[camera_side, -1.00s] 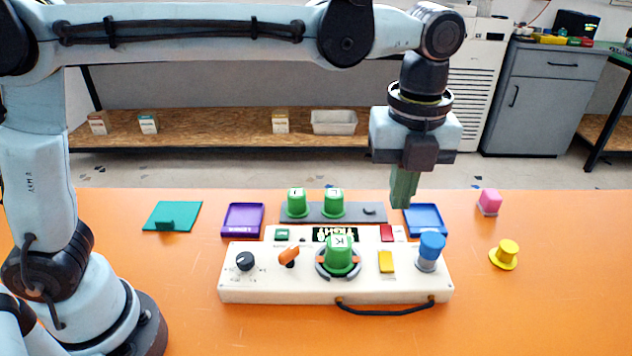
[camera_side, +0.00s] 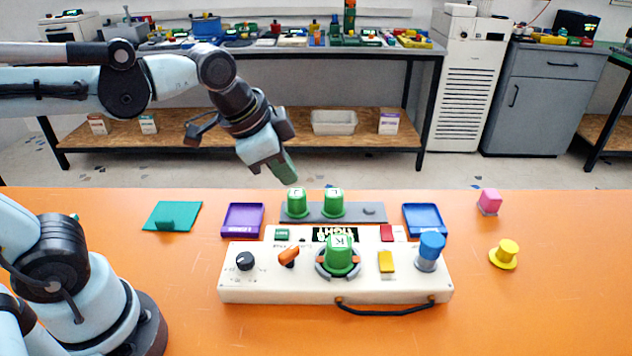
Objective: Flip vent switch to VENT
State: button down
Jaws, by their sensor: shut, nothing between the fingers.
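A cream control panel (camera_side: 300,292) sits on the orange table. It carries an orange lever switch (camera_side: 288,257) left of its middle, tilted up to the right. A black knob (camera_side: 244,261) is to its left, and a green cap marked K (camera_side: 339,255) sits in a round holder to its right. The panel lettering near the lever is too small to read, so I cannot tell which switch is the vent switch or its setting. My gripper (camera_side: 287,172) is shut and empty, tilted down to the right, in the air above and behind the panel, near the green caps.
Two green caps (camera_side: 297,204) (camera_side: 333,204) stand on a grey strip (camera_side: 362,215) behind the panel. Purple (camera_side: 243,219) and blue (camera_side: 424,219) trays flank it. A yellow button (camera_side: 386,262) and blue cap (camera_side: 431,250) are on the panel's right. The table front is clear.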

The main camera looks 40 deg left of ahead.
jog(key=s+a+f+n, duration=0.1)
jog(key=n, duration=0.1)
jog(key=a+f+n+t, duration=0.1)
jog(key=n, duration=0.1)
jog(key=s+a+f+n, duration=0.1)
jog(key=a, duration=0.1)
jog(key=shift+s+n, duration=0.35)
jog(key=shift+n, duration=0.05)
jog(key=c, duration=1.7)
grip_release()
jog(key=shift+s+a+f+n+t+y, duration=0.1)
jog(key=shift+s+a+n+t+y, duration=0.05)
jog(key=shift+n+t+y, duration=0.2)
jog(key=shift+o, duration=1)
jog(key=shift+n, duration=0.35)
jog(key=o, duration=0.6)
jog(key=shift+n+g, duration=0.75)
jog(key=shift+n, duration=0.05)
jog(key=w+d+r, duration=0.2)
jog(key=w+d, duration=0.1)
jog(key=shift+d+r, duration=0.25)
jog(key=n+g, duration=0.6)
jog(key=n, duration=0.1)
send_over(388, 269)
notch_tip(388, 269, down, 12)
jog(key=shift+r, duration=0.1)
jog(key=shift+c, duration=0.2)
